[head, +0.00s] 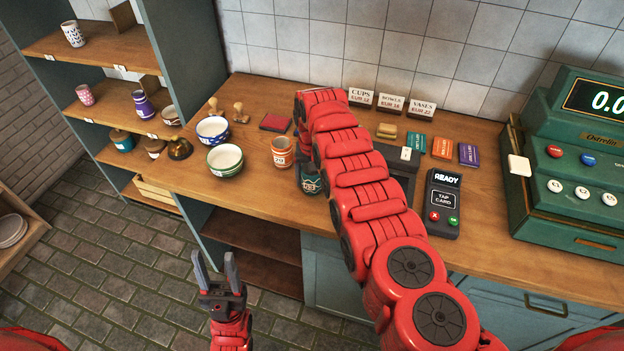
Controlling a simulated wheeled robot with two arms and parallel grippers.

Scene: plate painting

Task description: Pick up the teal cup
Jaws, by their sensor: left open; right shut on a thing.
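The teal cup (313,184), dark teal with a pale pattern, is on or just above the wooden counter, partly hidden by my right arm; I cannot tell whether it touches the wood. My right gripper is mostly hidden behind its own red arm, with dark parts (303,158) showing at the cup's top; it is shut on the teal cup. My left gripper (215,262) is open and empty, low in front of the counter, its two grey fingers pointing up.
An orange cup (281,152) stands close left of the teal cup. A green-rimmed bowl (225,160) and blue bowl (212,130) are further left. Price signs (391,103) stand behind. A card terminal (443,203) and green register (580,170) are right. Shelves (100,45) hold more cups.

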